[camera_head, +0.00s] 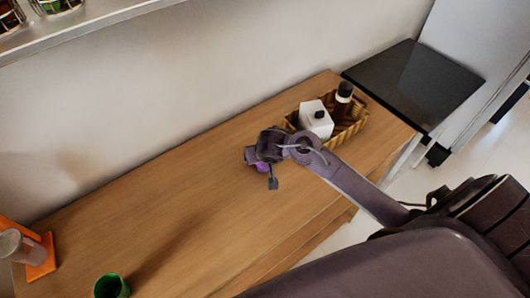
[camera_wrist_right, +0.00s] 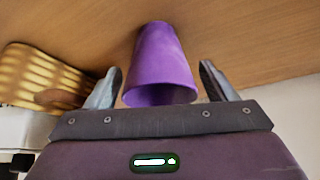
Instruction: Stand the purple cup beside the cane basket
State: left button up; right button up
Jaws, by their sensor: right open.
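The purple cup (camera_wrist_right: 160,60) stands between the two spread fingers of my right gripper (camera_wrist_right: 162,85) in the right wrist view, with a gap on each side. In the head view only a small patch of the purple cup (camera_head: 262,168) shows; my right gripper (camera_head: 262,170) hides the rest. The cane basket (camera_head: 345,127) is on the wooden table, just right of and behind the gripper. It also shows at the left of the right wrist view (camera_wrist_right: 40,75). My left gripper is not in view.
A green cup (camera_head: 111,286) and an orange stand (camera_head: 41,262) are at the left of the wooden table (camera_head: 170,200). The table's middle is clear. A wall runs behind it.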

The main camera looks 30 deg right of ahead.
jog(key=p+v, duration=0.1)
jog(key=v, duration=1)
jog(key=shift+r+p, duration=0.2)
jog(key=shift+p, duration=0.15)
jog(key=shift+s+f, duration=0.1)
jog(key=shift+s, duration=0.1)
